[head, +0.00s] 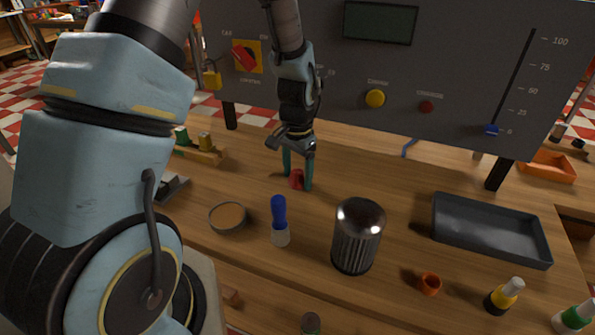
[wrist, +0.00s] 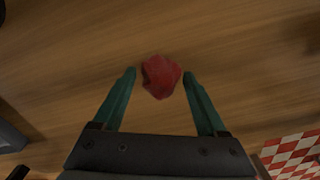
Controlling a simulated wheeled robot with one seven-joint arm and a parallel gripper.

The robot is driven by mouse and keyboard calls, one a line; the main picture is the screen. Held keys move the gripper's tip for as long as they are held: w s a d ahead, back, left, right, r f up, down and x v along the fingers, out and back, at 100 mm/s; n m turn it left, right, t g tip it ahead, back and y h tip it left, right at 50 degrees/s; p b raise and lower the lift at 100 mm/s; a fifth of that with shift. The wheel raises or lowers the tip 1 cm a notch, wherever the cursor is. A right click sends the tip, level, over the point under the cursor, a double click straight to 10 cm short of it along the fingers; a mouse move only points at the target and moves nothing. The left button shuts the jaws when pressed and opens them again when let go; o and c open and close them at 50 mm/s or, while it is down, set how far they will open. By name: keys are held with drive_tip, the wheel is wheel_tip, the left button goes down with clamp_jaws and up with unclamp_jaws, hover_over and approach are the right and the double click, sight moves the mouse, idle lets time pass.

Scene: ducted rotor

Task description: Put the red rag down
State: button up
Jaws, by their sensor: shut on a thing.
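The red rag (head: 297,179) is a small crumpled bundle between the green fingers of my gripper (head: 297,183), low over the wooden bench. The wrist view shows the rag (wrist: 161,76) between the fingertips of my gripper (wrist: 160,76), with bench wood behind it. My gripper is shut on the rag. I cannot tell whether the rag touches the bench top.
A dark tray (head: 488,247) lies at right. A grey control panel (head: 440,98) rises behind. Bench between cylinder and tray is clear.

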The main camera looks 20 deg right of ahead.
sight(297, 170)
drive_tip(key=shift+f, duration=0.2)
drive_tip(key=o, duration=1.1)
drive_tip(key=shift+r, duration=0.1)
wheel_tip(297, 170, up, 12)
drive_tip(key=b, duration=0.3)
drive_tip(key=s+a+n, duration=0.1)
drive_tip(key=a+n, duration=0.2)
drive_tip(key=a, duration=0.5)
drive_tip(key=s+a+n+t, duration=0.1)
drive_tip(key=a+n, duration=0.3)
drive_tip(key=a, duration=0.5)
drive_tip(key=s+a+n, duration=0.1)
drive_tip(key=a+n, duration=0.3)
drive_tip(key=a, duration=0.4)
drive_tip(key=shift+s+a+f+t, duration=0.25)
drive_tip(key=shift+s+t, duration=0.05)
drive_tip(key=shift+s, duration=0.1)
